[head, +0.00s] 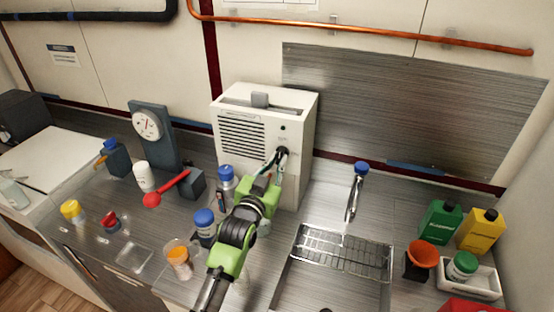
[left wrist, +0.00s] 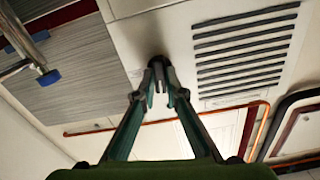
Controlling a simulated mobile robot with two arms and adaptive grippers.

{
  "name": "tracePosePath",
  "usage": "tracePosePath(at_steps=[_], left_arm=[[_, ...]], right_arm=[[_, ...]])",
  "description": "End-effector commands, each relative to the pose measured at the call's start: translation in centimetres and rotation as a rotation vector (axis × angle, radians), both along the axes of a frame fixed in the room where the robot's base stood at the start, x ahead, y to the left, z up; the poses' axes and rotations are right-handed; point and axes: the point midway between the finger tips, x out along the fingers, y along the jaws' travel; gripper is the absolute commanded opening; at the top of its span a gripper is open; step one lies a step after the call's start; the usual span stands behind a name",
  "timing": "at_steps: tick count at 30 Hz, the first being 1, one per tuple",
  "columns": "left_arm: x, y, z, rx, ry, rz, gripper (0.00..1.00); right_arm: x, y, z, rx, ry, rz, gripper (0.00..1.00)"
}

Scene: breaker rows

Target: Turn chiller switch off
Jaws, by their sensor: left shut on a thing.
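The chiller (head: 240,112) is a white box with a slatted vent, standing against the back wall in the head view. Its black rotary switch (head: 283,151) is on the right part of the front face, below a small dark dot. My left gripper (head: 277,158) reaches up to the front face and is shut on the switch, which it partly hides. In the left wrist view, the fingertips (left wrist: 160,80) close around the dark switch (left wrist: 158,61), beside the vent slats (left wrist: 245,50). The exact angle of the switch is hard to tell. My right gripper is not in view.
Blue-capped bottles (head: 205,222) stand close to my left arm. A sink with a wire rack (head: 345,252) and a faucet (head: 356,190) lie to the right, with green and yellow containers (head: 478,230) beyond.

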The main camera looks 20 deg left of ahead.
Motion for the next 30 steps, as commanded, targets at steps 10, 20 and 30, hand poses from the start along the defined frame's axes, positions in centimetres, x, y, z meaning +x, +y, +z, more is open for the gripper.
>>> tracePosePath(at_steps=[10,20,30], left_arm=[[0.0,0.0,-0.03,-0.155,0.007,0.0,0.0],[0.0,0.0,-0.09,-0.191,0.008,0.0,0.0],[0.0,-0.01,-0.1,-0.19,0.009,-0.001,0.28]], right_arm=[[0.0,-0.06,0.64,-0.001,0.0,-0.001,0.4],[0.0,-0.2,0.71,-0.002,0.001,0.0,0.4],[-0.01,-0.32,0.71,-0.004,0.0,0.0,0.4]])
